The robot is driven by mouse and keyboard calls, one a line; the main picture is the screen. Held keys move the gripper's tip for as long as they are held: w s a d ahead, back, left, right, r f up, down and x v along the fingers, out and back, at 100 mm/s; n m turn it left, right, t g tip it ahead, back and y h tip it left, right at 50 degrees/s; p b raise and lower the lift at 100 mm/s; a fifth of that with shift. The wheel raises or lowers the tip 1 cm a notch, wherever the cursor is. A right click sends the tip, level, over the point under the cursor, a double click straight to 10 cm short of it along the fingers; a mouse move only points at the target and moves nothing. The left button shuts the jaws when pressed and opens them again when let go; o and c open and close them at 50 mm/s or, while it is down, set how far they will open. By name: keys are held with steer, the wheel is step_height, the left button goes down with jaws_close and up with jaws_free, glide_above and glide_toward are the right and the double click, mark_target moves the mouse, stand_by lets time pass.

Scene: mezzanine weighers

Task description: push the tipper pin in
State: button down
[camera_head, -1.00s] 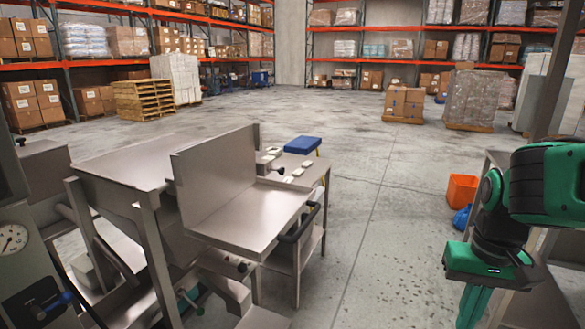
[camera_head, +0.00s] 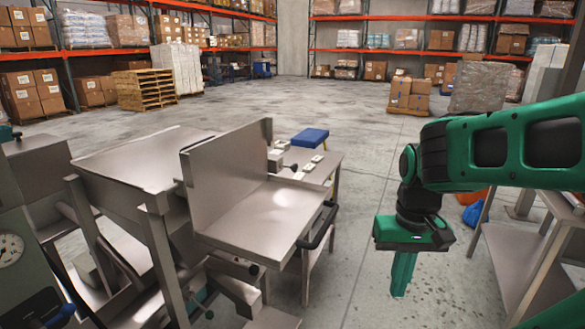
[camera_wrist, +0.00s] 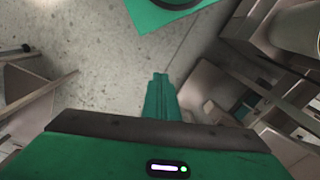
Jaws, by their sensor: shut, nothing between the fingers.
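The metal tipper tray (camera_head: 250,225), with an upright back plate and a black bar handle (camera_head: 318,226), stands left of centre in the head view. A small dark-tipped pin or knob (camera_head: 252,269) sticks out below the tray's front edge; I cannot tell for certain that it is the tipper pin or how far in it sits. My gripper (camera_head: 402,292) points down, shut and empty, to the right of the tray and apart from it. In the wrist view its closed fingers (camera_wrist: 160,82) are over bare floor; no pin can be made out there.
A grey cabinet with a dial (camera_head: 10,250) and a blue-handled lever (camera_head: 66,311) stand at the left. A green knob (camera_head: 208,313) sits low under the frame. A metal table (camera_head: 530,250) is at the right. Bare floor (camera_head: 365,215) lies between tray and table.

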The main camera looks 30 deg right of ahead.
mark_target(292, 167)
steer(key=w+d+r+m+t, duration=0.1)
steer(key=w+d+r+t, duration=0.1)
steer(key=w, duration=1.4)
steer(key=w+d+r+m+t, duration=0.1)
steer(key=w+d+r+t, duration=0.2)
steer(key=w, duration=1.3)
steer(key=w+d+r+t, duration=0.2)
steer(key=w+d+r, duration=0.2)
steer(key=w, duration=1.2)
steer(key=d, duration=0.3)
steer(key=shift+w+d+r+m+t, duration=0.2)
steer(key=shift+w+m+t, duration=0.1)
steer(key=shift+m, duration=0.1)
steer(key=shift+f, duration=0.1)
steer(key=w+a+f, duration=0.2)
steer(key=w+f, duration=0.6)
steer(key=w, duration=0.1)
steer(key=shift+a, duration=0.2)
